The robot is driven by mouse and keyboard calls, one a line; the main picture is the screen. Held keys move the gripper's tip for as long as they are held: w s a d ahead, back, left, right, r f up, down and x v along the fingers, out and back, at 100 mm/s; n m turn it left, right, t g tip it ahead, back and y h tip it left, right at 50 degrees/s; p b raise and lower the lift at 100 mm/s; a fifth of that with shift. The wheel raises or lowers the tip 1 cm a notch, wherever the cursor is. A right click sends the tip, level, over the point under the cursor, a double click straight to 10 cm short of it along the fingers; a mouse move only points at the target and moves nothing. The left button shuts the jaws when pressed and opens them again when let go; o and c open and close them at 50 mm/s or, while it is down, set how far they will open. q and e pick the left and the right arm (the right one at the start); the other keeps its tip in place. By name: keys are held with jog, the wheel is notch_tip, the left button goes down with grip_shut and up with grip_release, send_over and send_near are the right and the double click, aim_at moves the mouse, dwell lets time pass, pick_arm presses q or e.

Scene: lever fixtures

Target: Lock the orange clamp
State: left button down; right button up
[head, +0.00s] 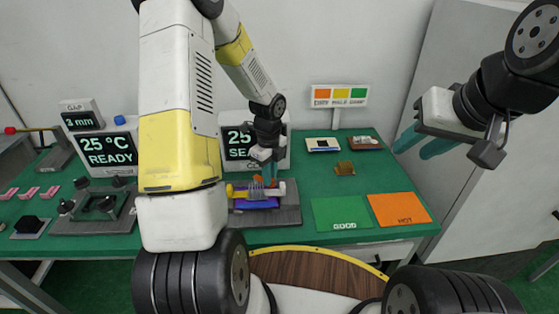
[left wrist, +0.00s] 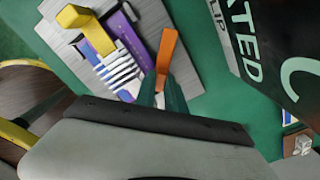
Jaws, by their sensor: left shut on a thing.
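The orange clamp (left wrist: 166,52) is a flat orange lever beside a purple block in the left wrist view. My left gripper (left wrist: 161,90) is shut on the lever's near part, with its green fingers on either side. In the head view my left gripper (head: 264,176) points down at the fixture, and its fingers and arm hide most of the clamp. The fixture's purple block (left wrist: 130,32) carries a yellow part (left wrist: 88,27) and white ribs, on a grey plate (left wrist: 185,72). My right gripper (head: 423,143) hangs in the air at the right, fingers apart and empty.
A display (head: 240,142) stands behind the fixture, partly hidden by my left arm. Green (head: 342,213) and orange (head: 400,208) mats lie to its right. Another fixture (head: 98,208) and a 25 °C READY display (head: 106,149) stand at the left. The table's right-middle is mostly clear.

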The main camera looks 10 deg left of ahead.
pick_arm(q)
jog(key=c, duration=1.4)
grip_release()
